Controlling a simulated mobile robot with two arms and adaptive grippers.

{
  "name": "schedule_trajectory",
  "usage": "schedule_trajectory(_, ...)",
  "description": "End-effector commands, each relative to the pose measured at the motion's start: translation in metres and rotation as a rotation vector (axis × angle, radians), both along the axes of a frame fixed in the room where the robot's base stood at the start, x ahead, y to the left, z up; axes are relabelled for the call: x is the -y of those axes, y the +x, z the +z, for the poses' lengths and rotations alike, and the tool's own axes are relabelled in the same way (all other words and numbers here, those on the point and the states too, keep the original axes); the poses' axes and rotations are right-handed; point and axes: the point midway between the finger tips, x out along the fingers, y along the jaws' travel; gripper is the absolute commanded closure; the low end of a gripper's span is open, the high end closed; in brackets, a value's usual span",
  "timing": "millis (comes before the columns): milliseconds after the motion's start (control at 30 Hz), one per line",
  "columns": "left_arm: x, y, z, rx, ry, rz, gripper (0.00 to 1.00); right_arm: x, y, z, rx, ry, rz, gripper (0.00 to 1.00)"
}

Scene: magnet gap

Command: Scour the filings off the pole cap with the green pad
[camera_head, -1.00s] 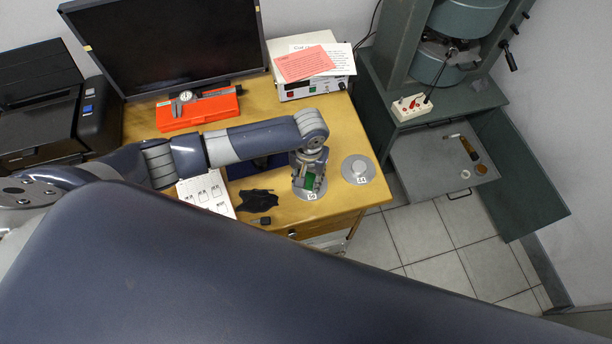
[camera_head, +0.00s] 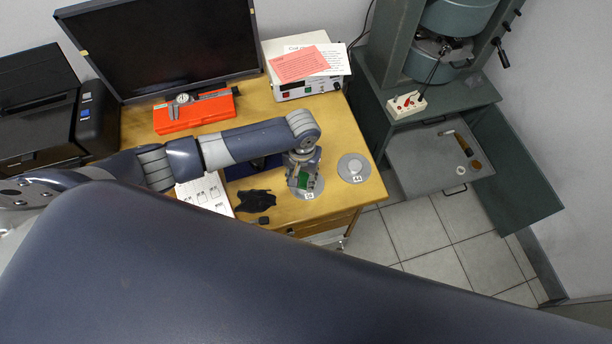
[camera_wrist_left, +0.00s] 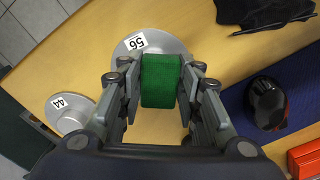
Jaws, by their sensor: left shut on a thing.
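My left gripper (camera_head: 304,180) is shut on the green pad (camera_wrist_left: 161,80), which sits between its two fingers. The pad also shows as a small green patch in the head view (camera_head: 303,179). Below the pad is a grey round pole cap labelled 56 (camera_wrist_left: 165,43), partly hidden by pad and fingers; its rim shows in the head view (camera_head: 314,191). I cannot tell whether the pad touches it. A second grey cap labelled 44 (camera_head: 354,167) lies to the right, and in the wrist view (camera_wrist_left: 75,118) at left. I cannot make out filings. My right gripper is not in view.
On the wooden desk (camera_head: 373,190) lie a black cloth (camera_head: 255,201), a dark mouse (camera_wrist_left: 268,103) on a blue mat (camera_wrist_left: 303,82), and an orange case (camera_head: 196,111). A monitor (camera_head: 160,45) and power supply (camera_head: 305,84) stand behind. A green-grey magnet stand (camera_head: 385,65) is at right.

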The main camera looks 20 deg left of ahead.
Motion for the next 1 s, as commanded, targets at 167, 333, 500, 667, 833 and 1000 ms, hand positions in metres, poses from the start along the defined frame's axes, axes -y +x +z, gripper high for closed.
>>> schedule_trajectory(167, 0.0, 0.0, 0.0, 0.001, -0.001, 0.0, 0.87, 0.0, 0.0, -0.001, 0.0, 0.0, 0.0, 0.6)
schedule_trajectory(333, 0.004, 0.0, 0.0, 0.001, -0.002, -0.001, 0.87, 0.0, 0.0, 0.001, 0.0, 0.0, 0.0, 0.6)
schedule_trajectory(500, 0.014, 0.0, 0.001, 0.001, -0.003, -0.002, 0.87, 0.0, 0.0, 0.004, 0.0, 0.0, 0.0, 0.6)
schedule_trajectory(667, 0.019, 0.0, 0.001, 0.001, -0.002, -0.001, 0.87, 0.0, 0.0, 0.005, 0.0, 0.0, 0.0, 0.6)
schedule_trajectory(833, 0.019, 0.0, 0.0, 0.001, -0.001, 0.0, 0.87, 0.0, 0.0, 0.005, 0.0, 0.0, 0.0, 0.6)
schedule_trajectory(1000, 0.017, 0.0, 0.001, 0.001, -0.001, 0.0, 0.87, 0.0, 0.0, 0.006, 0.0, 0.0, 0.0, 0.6)
